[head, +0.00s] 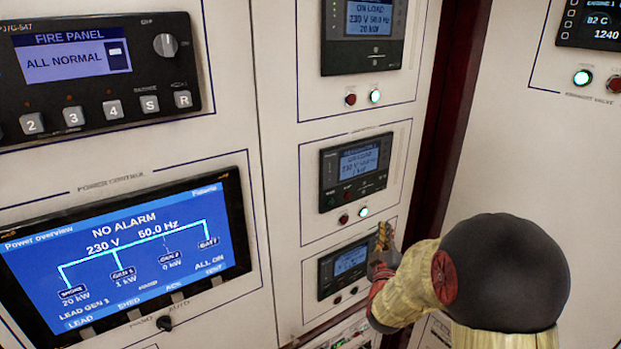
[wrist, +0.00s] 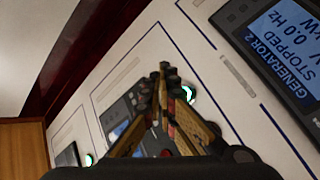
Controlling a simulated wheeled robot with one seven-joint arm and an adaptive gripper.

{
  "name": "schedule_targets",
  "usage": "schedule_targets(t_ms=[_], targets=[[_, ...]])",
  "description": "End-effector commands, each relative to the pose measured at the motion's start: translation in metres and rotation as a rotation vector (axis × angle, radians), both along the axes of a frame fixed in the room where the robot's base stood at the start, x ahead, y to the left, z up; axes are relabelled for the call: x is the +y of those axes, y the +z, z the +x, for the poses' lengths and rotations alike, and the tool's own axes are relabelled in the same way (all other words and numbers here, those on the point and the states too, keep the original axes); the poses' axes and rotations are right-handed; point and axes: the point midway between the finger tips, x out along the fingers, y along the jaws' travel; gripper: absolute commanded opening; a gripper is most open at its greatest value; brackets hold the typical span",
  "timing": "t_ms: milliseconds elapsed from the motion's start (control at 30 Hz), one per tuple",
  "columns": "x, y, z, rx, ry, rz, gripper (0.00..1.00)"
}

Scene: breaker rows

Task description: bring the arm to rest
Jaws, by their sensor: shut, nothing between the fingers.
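My gripper (head: 384,236) is shut and empty. In the head view its fingertips point up in front of the wall panel, right of the lower generator module (head: 345,268). In the wrist view the closed fingertips (wrist: 163,72) meet in front of the panel, beside a lit green-white button (wrist: 188,93). Whether they touch the panel cannot be told. My arm, with a cream sleeve and dark rounded joint, extends from the lower right of the head view.
Left are the fire panel (head: 95,75) and a power screen (head: 120,260) reading "NO ALARM". A dark red strip (head: 445,120) separates the right-hand panel (head: 530,140).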

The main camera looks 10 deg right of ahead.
Motion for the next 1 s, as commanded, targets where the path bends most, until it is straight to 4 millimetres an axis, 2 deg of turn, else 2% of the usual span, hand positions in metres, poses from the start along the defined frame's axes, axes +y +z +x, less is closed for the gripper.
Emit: schedule_targets(t_ms=[67,167,267,300,400,467,600,700,867,1000], targets=[[0.000,0.000,0.000,-0.007,0.001,0.014,0.00],[0.002,-0.020,0.002,0.031,0.012,0.103,0.00],[0.010,-0.062,0.000,0.135,0.028,0.246,0.00],[0.015,-0.083,-0.004,0.192,0.031,0.313,0.00],[0.032,-0.129,-0.022,0.336,0.028,0.480,0.00],[0.042,-0.147,-0.036,0.413,0.018,0.572,0.00],[0.073,-0.175,-0.076,0.578,-0.014,0.758,0.00],[0.096,-0.184,-0.111,0.687,-0.049,0.866,0.00],[0.131,-0.187,-0.177,0.848,-0.121,0.996,0.00],[0.157,-0.181,-0.244,0.963,-0.193,1.063,0.00]])
